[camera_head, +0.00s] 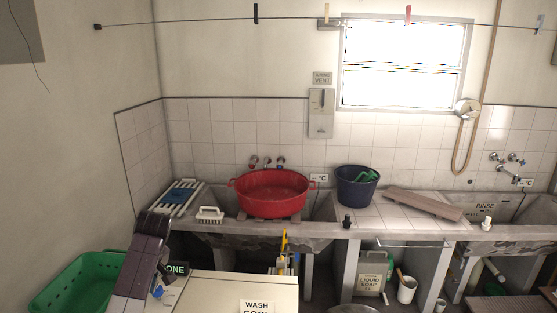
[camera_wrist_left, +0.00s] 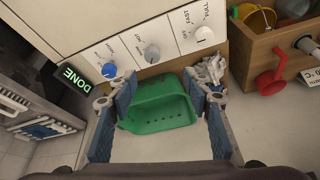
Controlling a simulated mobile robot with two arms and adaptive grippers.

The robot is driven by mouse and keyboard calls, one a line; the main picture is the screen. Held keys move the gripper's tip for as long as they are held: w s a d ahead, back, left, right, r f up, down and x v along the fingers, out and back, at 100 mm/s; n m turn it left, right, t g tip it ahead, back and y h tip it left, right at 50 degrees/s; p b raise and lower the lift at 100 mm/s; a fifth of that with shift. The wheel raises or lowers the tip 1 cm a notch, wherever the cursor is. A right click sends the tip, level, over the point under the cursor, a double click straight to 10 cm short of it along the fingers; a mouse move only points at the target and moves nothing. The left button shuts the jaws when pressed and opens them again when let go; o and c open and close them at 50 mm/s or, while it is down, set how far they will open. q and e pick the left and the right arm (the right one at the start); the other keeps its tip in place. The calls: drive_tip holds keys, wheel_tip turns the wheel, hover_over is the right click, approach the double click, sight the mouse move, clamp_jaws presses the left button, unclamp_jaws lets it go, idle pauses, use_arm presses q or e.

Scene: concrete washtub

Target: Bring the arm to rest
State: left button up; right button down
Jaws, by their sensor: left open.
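My left arm (camera_head: 143,262) comes up at the lower left of the head view, in front of a green basket. My left gripper (camera_wrist_left: 162,90) shows in the left wrist view with its two blue-padded fingers wide apart. Nothing is held between them. A green basket (camera_wrist_left: 160,107) with holes lies beyond the fingers, seen through the gap; I cannot tell how far off it is. My left gripper's fingers are not clear in the head view. My right gripper is in neither view.
A white machine (camera_head: 235,290) with knobs stands close beside my left arm. A green basket (camera_head: 55,290) is left of it. A red tub (camera_head: 270,192) and a dark bucket (camera_head: 352,195) stand on the concrete washtub. A wooden box (camera_wrist_left: 265,70) is right in the wrist view.

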use_arm(q)
drive_tip(key=s+d+f+m+t+h, duration=0.1)
drive_tip(key=s+d+f+m, duration=0.3)
drive_tip(key=s+f, duration=0.4)
drive_tip(key=s+d+f+m, duration=0.35)
drive_tip(key=s+f, duration=0.35)
drive_tip(key=s, duration=0.3)
drive_tip(key=s+d+r+m+h, duration=0.1)
drive_tip(key=s+d+m, duration=0.2)
drive_tip(key=s, duration=0.4)
drive_tip(key=s+d+r+m+t+h, duration=0.1)
drive_tip(key=s+d+m, duration=0.15)
drive_tip(key=s, duration=0.45)
drive_tip(key=s+d+r+m+h, duration=0.1)
drive_tip(key=s+d+m, duration=0.15)
drive_tip(key=s, duration=0.45)
wheel_tip(320, 180, down, 33)
drive_tip(key=s+g+b, duration=0.1)
drive_tip(key=s+b, duration=0.2)
drive_tip(key=b, duration=0.3)
drive_tip(key=s+a+f+g+b, duration=0.1)
drive_tip(key=s+f+b, duration=0.3)
drive_tip(key=s+f, duration=1.2)
wheel_tip(320, 180, down, 3)
drive_tip(key=shift+a+f, duration=0.15)
drive_tip(key=shift+a, duration=0.45)
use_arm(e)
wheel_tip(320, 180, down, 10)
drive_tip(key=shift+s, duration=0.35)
